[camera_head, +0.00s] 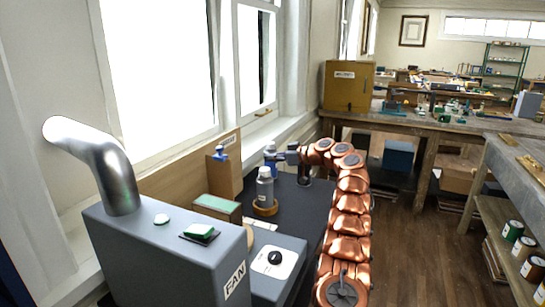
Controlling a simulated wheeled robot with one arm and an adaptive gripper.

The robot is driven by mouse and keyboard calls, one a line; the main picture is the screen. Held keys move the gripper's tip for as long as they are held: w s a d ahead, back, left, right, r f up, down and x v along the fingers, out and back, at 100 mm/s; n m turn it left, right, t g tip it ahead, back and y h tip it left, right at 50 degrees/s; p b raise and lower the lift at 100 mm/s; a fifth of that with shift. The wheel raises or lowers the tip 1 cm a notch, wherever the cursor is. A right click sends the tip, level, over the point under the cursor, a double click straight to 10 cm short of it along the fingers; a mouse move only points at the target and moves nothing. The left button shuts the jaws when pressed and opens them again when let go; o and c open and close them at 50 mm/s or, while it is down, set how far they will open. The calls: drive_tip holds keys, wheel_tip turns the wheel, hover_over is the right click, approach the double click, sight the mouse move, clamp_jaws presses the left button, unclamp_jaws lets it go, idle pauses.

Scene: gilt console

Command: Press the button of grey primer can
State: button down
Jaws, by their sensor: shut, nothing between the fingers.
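The grey primer can (265,190) stands upright on the black bench top, left of centre. Its top is pale and narrower; the button is too small to make out clearly. A tan wooden ring (265,209) is around or under its base. My copper arm reaches away from the right of the bench and bends left at its far end. My gripper (304,181) is small and dark there, pointing down, shut and empty. It is to the right of the can and appears farther back, apart from it. Its fingertips are hard to make out.
A grey FAN box (170,255) with a metal duct (110,165) fills the near left. A green-topped box (217,207), a cardboard box (224,178) and a grey knob box (275,262) surround the can. A blue item (270,152) is behind it. Bare black bench lies right.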

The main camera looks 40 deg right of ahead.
drive_tip(key=shift+a+f, duration=0.15)
drive_tip(key=shift+f, duration=1.2)
drive_tip(key=shift+f+b, duration=1.1)
drive_tip(key=shift+b, duration=0.2)
drive_tip(key=shift+f, duration=0.15)
wheel_tip(320, 180, up, 5)
drive_tip(key=p, duration=0.3)
drive_tip(key=shift+s+d+b, duration=0.2)
drive_tip(key=shift+s+b, duration=0.15)
drive_tip(key=b+v, duration=0.1)
drive_tip(key=v, duration=0.8)
drive_tip(key=shift+r+b, duration=0.3)
drive_tip(key=shift+b, duration=0.1)
